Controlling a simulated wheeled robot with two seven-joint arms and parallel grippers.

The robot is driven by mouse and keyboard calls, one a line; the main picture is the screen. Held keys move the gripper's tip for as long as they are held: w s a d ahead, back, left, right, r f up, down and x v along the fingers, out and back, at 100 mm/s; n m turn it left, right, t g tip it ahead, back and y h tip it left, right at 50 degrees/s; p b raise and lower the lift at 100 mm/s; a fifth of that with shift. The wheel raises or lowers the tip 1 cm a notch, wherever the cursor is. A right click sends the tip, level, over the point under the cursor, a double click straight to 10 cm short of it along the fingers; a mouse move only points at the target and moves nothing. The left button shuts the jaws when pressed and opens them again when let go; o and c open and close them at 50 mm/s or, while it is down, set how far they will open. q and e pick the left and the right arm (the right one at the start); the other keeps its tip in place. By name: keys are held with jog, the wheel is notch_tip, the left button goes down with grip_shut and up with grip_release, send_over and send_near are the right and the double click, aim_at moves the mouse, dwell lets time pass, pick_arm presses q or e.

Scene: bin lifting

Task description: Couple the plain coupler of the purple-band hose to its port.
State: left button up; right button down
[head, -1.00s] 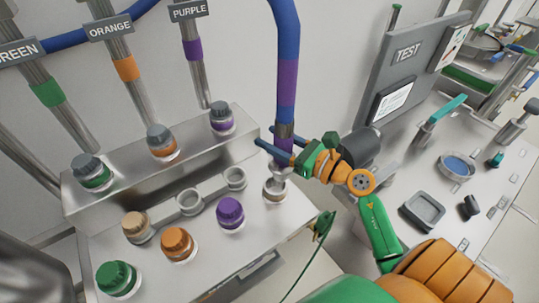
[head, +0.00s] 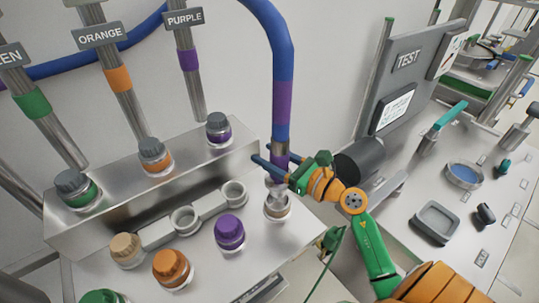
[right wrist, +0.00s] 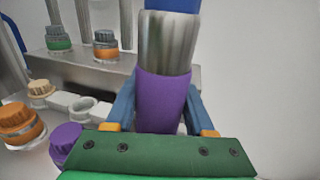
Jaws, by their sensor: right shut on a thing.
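The blue hose (head: 284,55) with a purple band (head: 282,98) hangs down. Its coupler, a metal collar above a purple sleeve (head: 280,160), also shows large in the right wrist view (right wrist: 163,98). My right gripper (head: 275,163) is shut on the coupler, its blue fingers on either side of the sleeve. The coupler is near upright, just above or at a round pale socket (head: 278,206) on the lower bench; I cannot tell whether they touch. A purple-ringed port with a grey cap (head: 218,128) stands on the upper ledge under the PURPLE label (head: 185,18). My left gripper is not in view.
Orange (head: 155,154) and green (head: 76,188) grey-capped ports share the ledge. Purple (head: 229,231), orange (head: 171,267) and beige (head: 126,249) knobs stand on the lower bench beside open pale rings (head: 185,218). A TEST panel (head: 407,62) and another bench lie right.

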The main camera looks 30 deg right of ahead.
jog(key=shift+s+r, duration=0.2)
jog(key=shift+r, duration=0.25)
jog(key=shift+f, duration=0.1)
jog(key=shift+w+f+b, duration=0.2)
jog(key=shift+f+b, duration=1.2)
jog(key=shift+f, duration=0.3)
jog(key=shift+r, duration=0.1)
jog(key=shift+f+b, duration=1)
jog(key=shift+f, duration=0.1)
jog(key=shift+s, duration=0.1)
